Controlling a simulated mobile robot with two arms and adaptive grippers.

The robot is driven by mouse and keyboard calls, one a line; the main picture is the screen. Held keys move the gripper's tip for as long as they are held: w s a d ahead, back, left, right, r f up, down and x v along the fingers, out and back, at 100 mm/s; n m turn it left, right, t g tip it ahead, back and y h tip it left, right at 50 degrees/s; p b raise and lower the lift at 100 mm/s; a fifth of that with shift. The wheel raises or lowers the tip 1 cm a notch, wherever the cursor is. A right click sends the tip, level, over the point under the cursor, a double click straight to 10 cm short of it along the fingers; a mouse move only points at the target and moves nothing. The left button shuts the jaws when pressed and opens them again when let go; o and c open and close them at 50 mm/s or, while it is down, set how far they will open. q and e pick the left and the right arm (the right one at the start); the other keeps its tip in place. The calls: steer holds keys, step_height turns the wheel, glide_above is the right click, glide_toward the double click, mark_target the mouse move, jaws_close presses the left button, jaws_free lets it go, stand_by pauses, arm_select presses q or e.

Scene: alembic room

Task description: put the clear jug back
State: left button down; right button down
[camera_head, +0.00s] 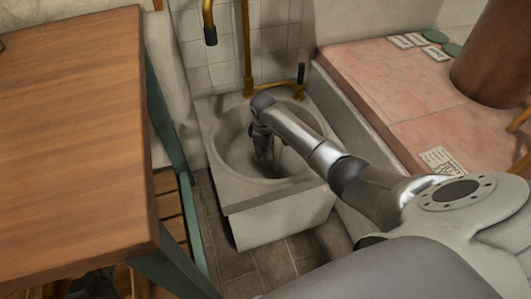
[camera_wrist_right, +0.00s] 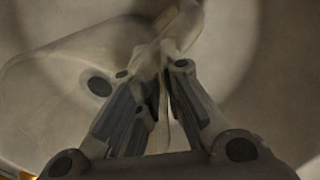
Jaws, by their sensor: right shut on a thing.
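My right gripper (camera_head: 262,148) reaches down into a round stone basin (camera_head: 222,150). In the right wrist view my right gripper (camera_wrist_right: 162,80) is shut on a thin part of a see-through vessel, which looks like the clear jug (camera_wrist_right: 50,95). The jug's faint outline spreads to the left of the fingers, and its full shape is hard to make out. In the head view the jug is mostly lost against the basin and behind the gripper. I cannot tell whether it touches the basin floor. My left gripper is not in view.
A brass pipe (camera_head: 246,45) and a tap with a dark handle stand at the basin's back. A dark-tipped brass spout (camera_head: 210,35) hangs at upper left. A wooden table (camera_head: 75,130) fills the left. A pink stone counter (camera_head: 375,65) with labels and a brown cylinder (camera_head: 495,55) lies right.

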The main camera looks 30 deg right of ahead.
steer(key=shift+f, duration=0.1)
stand_by(0.3)
steer(key=c, duration=1.6)
jaws_free()
steer(key=shift+o, duration=0.2)
